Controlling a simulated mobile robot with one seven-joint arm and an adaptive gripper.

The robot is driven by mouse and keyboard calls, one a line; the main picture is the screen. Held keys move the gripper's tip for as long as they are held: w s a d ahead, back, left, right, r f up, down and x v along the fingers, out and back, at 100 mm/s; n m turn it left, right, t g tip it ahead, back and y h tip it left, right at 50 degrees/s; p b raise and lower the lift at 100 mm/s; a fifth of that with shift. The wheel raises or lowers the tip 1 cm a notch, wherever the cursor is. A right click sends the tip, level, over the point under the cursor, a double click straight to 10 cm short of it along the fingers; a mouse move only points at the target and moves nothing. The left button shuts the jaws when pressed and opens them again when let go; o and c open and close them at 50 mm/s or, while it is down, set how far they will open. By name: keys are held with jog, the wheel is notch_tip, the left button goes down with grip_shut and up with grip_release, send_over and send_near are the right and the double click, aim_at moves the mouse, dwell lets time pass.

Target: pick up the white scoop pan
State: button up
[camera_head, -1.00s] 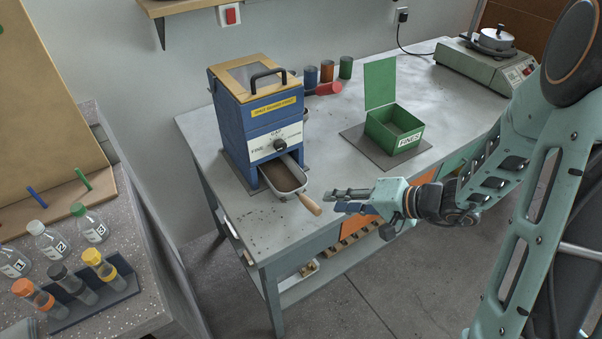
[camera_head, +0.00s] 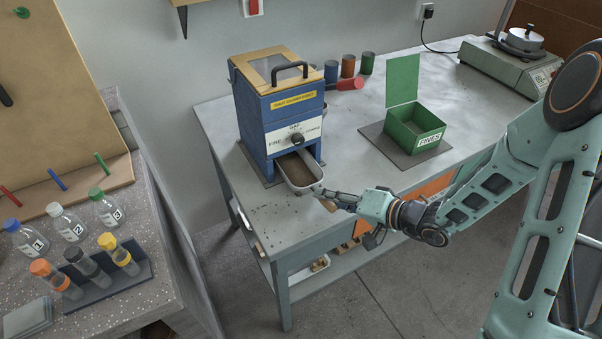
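The white scoop pan (camera_head: 298,180) sticks out of the lower opening of the blue grinder box (camera_head: 270,115). Brown material shows inside it. Its wooden handle (camera_head: 328,205) points toward the bench's front edge and is partly hidden by my gripper. My gripper (camera_head: 328,195) is at the handle, with its fingers over or beside it. The view is too small to tell whether the fingers touch the handle or are closed on it.
An open green box marked FINES (camera_head: 415,130) stands on a dark mat to the right. A speckled counter (camera_head: 150,275) with bottles and tubes is at left. Bare bench top (camera_head: 350,160) lies between grinder and green box.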

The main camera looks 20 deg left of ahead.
jog(key=shift+x, duration=1.4)
grip_shut()
jog(key=shift+r, duration=0.15)
